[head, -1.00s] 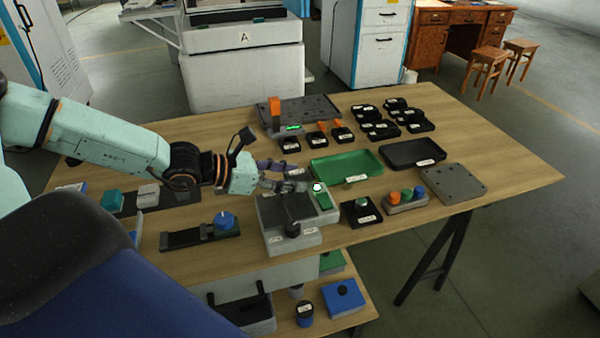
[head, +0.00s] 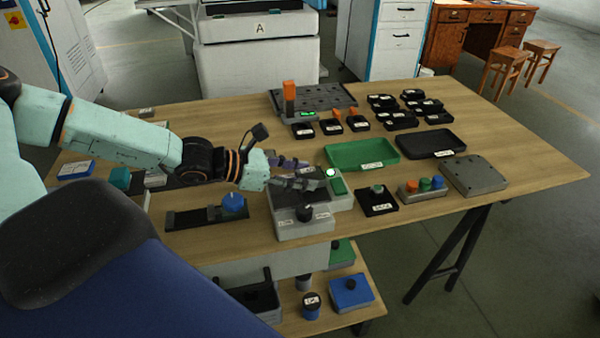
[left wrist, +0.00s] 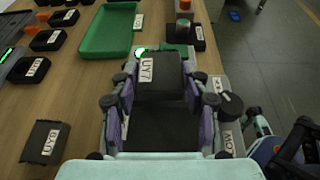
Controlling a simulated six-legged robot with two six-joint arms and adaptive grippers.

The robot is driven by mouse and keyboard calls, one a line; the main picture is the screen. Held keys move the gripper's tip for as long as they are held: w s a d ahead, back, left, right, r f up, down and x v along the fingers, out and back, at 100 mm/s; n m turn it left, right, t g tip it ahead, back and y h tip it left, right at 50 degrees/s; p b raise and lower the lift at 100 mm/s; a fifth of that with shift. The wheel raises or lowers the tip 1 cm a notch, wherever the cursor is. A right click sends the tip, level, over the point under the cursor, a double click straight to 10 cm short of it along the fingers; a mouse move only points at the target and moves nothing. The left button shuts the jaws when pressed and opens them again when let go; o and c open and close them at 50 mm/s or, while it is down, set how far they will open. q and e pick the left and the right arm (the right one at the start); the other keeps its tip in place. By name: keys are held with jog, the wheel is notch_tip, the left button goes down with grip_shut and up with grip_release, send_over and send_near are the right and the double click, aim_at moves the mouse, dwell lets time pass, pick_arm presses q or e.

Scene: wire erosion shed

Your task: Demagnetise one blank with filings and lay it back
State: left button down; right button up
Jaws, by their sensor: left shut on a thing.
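My left gripper (head: 310,176) is over the grey boxy unit (head: 305,229) with a dark top and a black knob (head: 304,212). In the left wrist view the purple-padded fingers (left wrist: 162,90) are shut on a dark blank (left wrist: 160,66) labelled UY7, one on each side. The blank is over the far part of the unit's black plate (left wrist: 160,134); I cannot tell whether it touches. No filings can be made out on it. A white-green lamp (head: 330,172) glows on the unit beside a green part (head: 339,187). My right gripper is not in view.
A green tray (head: 337,165) and a black tray (head: 459,143) lie behind and right. Several small black labelled trays (head: 304,130) stand at the back. A blue-knobbed fixture (head: 233,203) is left. A dark labelled block (left wrist: 45,142) shows left in the wrist view.

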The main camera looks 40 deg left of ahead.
pick_arm(q)
jog(key=shift+w+d+f, duration=0.1)
jog(key=shift+w+d, duration=0.05)
jog(key=shift+w, duration=0.05)
jog(key=shift+s, duration=0.15)
jog(key=shift+f, duration=0.15)
jog(key=shift+f+b, duration=0.15)
jog(key=shift+b, duration=0.2)
dwell(0.4)
jog(key=shift+s+a+p, duration=0.9)
jog(key=shift+s+p, duration=0.1)
jog(key=shift+p, duration=0.95)
jog(key=shift+a, duration=0.1)
